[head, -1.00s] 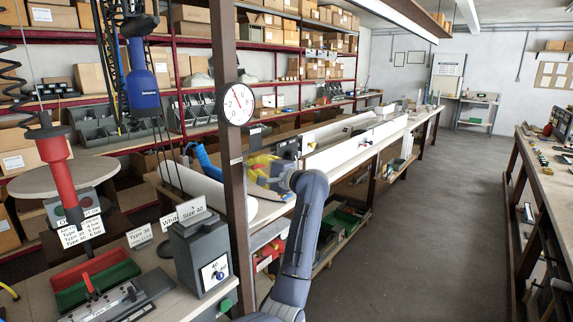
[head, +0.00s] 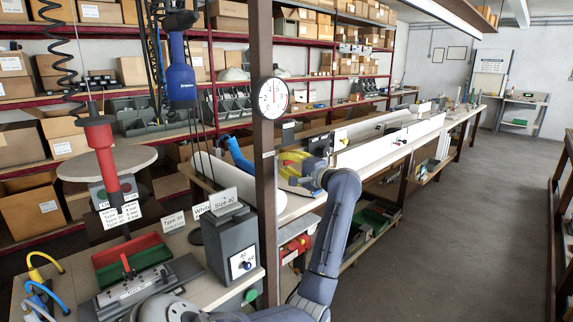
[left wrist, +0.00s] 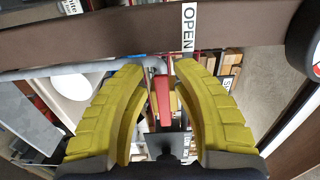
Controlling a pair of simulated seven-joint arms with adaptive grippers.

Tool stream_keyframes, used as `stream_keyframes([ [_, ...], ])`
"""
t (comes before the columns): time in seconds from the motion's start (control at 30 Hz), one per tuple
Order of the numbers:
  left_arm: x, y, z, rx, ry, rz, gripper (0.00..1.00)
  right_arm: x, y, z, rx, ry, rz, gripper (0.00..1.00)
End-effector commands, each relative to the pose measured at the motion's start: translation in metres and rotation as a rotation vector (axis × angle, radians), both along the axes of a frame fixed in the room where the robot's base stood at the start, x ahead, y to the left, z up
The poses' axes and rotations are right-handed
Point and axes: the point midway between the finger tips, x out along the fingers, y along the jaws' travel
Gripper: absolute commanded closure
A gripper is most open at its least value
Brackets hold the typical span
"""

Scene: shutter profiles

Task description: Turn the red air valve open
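The red air valve handle (left wrist: 163,95) shows in the left wrist view, a narrow red lever standing out from the brown post (left wrist: 100,36). A white OPEN label (left wrist: 188,28) is on the post beside it. My left gripper (left wrist: 162,68) is open, its yellow fingers on either side of the handle with gaps visible; I see no firm grip. In the head view the left gripper (head: 292,162) is just right of the post (head: 263,130), below the round gauge (head: 273,98). My right gripper is not in view.
A grey box marked Size 40 (head: 232,246) stands on the bench left of the post. A red tool (head: 103,150) and a blue tool (head: 181,75) hang over the bench. A long white profile (head: 375,145) lies behind the gripper. The aisle floor at right is clear.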

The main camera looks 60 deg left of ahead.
Motion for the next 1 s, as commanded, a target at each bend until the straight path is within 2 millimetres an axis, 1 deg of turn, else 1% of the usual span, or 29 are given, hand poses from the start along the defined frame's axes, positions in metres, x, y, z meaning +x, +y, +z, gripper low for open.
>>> stream_keyframes([
  [0.03,0.000,0.000,0.000,0.000,0.000,0.001,0.67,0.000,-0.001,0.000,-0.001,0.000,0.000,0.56],
  [0.07,0.000,0.000,0.000,0.001,0.000,0.001,0.64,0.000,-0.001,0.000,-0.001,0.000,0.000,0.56],
  [0.33,0.000,-0.001,0.001,0.001,0.000,0.001,0.64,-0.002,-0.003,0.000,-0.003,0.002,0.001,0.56],
  [0.47,0.001,-0.009,0.001,0.001,0.000,0.000,0.64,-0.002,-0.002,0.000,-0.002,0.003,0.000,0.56],
  [0.57,0.004,-0.023,0.000,0.000,-0.001,-0.002,0.64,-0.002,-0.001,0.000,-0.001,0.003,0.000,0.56],
  [0.8,0.011,-0.064,0.000,-0.001,-0.001,-0.001,0.64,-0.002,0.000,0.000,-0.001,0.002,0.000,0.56],
  [1.0,0.016,-0.094,0.000,0.000,0.000,-0.001,0.64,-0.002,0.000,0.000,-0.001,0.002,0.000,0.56],
])
